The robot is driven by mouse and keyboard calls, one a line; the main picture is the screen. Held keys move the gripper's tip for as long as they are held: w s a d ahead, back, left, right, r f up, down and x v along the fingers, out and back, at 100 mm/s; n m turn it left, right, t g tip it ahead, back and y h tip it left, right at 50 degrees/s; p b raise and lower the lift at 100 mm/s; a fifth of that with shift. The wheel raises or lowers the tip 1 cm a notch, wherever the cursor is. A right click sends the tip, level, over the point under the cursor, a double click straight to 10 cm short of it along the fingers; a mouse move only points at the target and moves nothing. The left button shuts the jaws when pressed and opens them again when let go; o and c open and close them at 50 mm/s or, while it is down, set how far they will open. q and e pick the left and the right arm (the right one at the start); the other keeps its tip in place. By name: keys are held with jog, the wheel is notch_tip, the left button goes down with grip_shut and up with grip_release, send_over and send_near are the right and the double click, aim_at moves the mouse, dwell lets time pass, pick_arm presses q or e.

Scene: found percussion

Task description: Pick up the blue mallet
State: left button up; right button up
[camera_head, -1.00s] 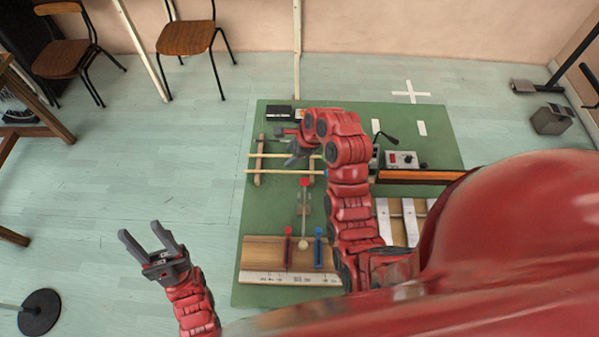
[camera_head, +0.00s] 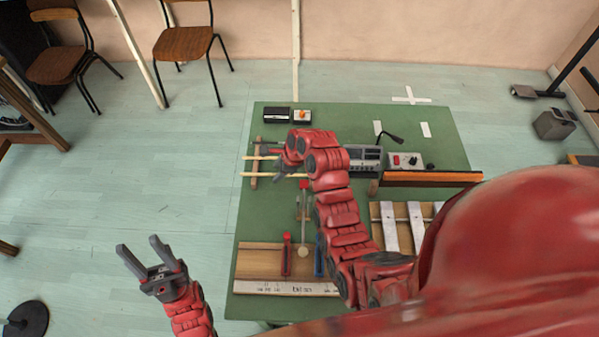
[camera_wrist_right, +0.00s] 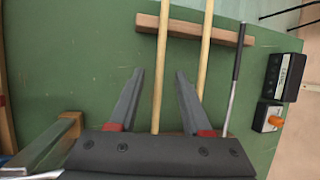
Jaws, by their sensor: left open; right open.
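A slim blue piece (camera_head: 319,262) shows beside my right forearm at the wooden board; I cannot tell if it is the blue mallet, since the arm hides much of that area. A similar red piece (camera_head: 287,256) stands to its left. Between them lies a thin stick with a red end (camera_head: 304,185) and a pale ball (camera_head: 303,252). My right gripper (camera_head: 269,163) is open above two pale wooden rods. In the right wrist view its fingers (camera_wrist_right: 160,80) sit apart, with one rod (camera_wrist_right: 158,110) showing between them. My left gripper (camera_head: 138,246) is open and empty over the floor.
A black box (camera_head: 277,115), radio (camera_head: 366,160) and control box (camera_head: 405,161) stand on the green mat (camera_head: 262,215). White-topped bars (camera_head: 389,228) lie right of my arm.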

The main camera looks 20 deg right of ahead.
jog(key=shift+x, duration=0.9)
grip_shut()
dwell(0.8)
